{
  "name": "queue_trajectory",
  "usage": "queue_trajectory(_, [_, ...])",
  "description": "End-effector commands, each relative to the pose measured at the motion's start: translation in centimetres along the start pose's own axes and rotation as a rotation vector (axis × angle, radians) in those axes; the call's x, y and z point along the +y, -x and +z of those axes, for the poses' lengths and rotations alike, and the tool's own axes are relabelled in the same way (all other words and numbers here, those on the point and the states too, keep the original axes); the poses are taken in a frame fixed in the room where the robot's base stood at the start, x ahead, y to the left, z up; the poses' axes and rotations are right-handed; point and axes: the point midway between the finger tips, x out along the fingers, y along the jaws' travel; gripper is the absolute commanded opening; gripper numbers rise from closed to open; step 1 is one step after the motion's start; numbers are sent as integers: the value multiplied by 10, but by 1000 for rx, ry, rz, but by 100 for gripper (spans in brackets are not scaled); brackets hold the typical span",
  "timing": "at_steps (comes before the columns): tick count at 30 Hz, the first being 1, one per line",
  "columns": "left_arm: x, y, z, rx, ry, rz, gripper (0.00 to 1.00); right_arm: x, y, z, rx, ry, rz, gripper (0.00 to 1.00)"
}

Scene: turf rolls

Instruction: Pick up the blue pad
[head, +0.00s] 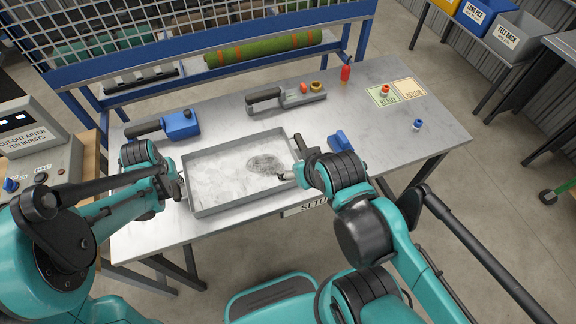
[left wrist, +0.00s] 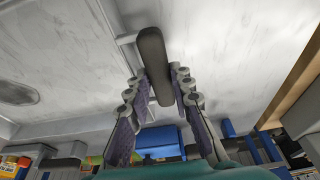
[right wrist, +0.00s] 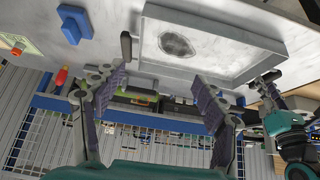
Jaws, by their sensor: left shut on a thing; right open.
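The blue pad (head: 340,142) lies on the metal table, right of the shallow grey tray (head: 236,206). It also shows at the upper left of the right wrist view (right wrist: 75,22). My left gripper (head: 178,187) is at the tray's left side, shut on the tray's dark handle (left wrist: 153,60). My right gripper (head: 294,172) is open and empty by the tray's right wall, left of and nearer than the blue pad. The tray's right handle (right wrist: 126,46) shows just past its fingertips, not gripped.
The tray holds a dark round patch (head: 265,163). A blue tool (head: 181,124) and a grey tool (head: 288,97) lie behind it. A red bottle (head: 345,73), signs (head: 409,92) and a blue-topped item (head: 417,125) stand right. A turf roll (head: 263,49) lies behind. The right front tabletop is clear.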

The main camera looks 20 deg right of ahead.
Motion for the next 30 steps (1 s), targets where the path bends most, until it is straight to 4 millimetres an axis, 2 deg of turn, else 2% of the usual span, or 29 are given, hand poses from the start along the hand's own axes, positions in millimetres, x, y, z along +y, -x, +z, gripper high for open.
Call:
queue_trajectory(5, [0,0,0,0,0,0,0,0,0,0,-1,-2,0,72])
queue_trajectory(6, [0,0,0,0,0,0,0,0,0,0,-1,-2,0,76])
queue_trajectory(14, [0,0,0,1,1,0,0,1,0,-1,-4,-11,2,76])
queue_trajectory(17, [0,0,0,1,1,0,0,5,0,-7,-21,-51,9,76])
queue_trajectory(23, [0,0,0,1,0,0,0,30,-5,-36,-111,-282,56,76])
queue_trajectory(30, [0,0,0,1,1,0,0,76,-26,-75,-245,-664,154,76])
